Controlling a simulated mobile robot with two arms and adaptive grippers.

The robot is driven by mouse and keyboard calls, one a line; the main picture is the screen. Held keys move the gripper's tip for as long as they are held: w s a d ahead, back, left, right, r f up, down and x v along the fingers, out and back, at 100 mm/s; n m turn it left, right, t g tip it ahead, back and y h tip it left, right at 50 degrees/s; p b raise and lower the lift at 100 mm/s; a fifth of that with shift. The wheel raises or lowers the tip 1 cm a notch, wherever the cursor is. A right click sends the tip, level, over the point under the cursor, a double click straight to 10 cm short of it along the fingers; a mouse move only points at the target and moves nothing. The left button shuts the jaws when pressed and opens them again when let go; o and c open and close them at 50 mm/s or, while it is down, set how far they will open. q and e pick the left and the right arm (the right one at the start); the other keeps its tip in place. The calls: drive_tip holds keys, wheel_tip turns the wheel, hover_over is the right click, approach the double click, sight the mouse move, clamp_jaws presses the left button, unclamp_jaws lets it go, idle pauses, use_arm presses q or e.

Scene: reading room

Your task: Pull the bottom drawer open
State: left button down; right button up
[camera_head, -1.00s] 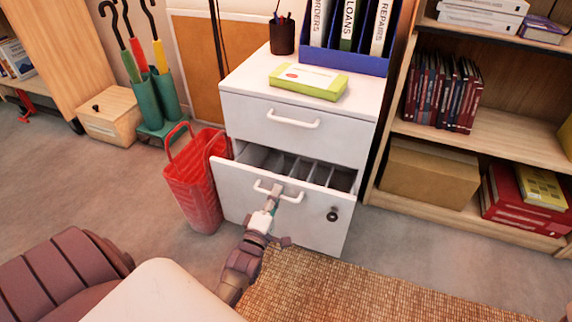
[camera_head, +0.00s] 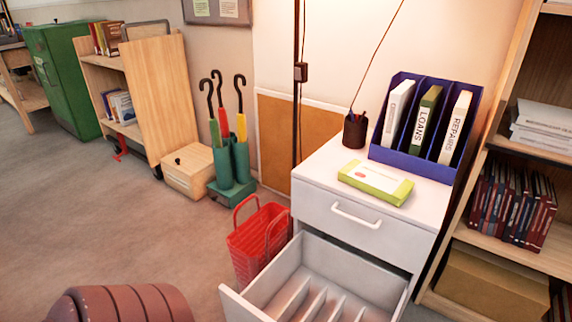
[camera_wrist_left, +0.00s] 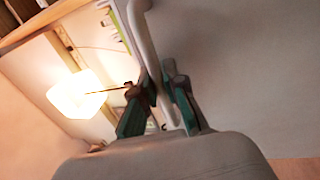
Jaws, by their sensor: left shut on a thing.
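The bottom drawer (camera_head: 272,276) of the white cabinet (camera_head: 322,209) stands well open in the head view, showing its inside with upright dividers. Its front runs off the bottom edge of that view, so its handle is hidden there. In the left wrist view my left gripper (camera_wrist_left: 157,88) is shut on the pale bar handle (camera_wrist_left: 147,45), with a teal-padded finger on each side. The white drawer front (camera_wrist_left: 225,60) fills the right of that view. The head view does not show my left gripper. My right gripper is in neither view.
A red basket (camera_head: 247,241) stands close to the left of the open drawer. A bookshelf (camera_head: 500,230) stands close to the cabinet's right. A green box (camera_head: 375,183) and a blue file holder (camera_head: 415,161) sit on top.

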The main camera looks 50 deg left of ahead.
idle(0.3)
use_arm(q)
drive_tip(key=c, duration=1.2)
unclamp_jaws()
drive_tip(key=shift+s, duration=0.1)
drive_tip(key=v, duration=0.7)
drive_tip(key=shift+s, duration=0.2)
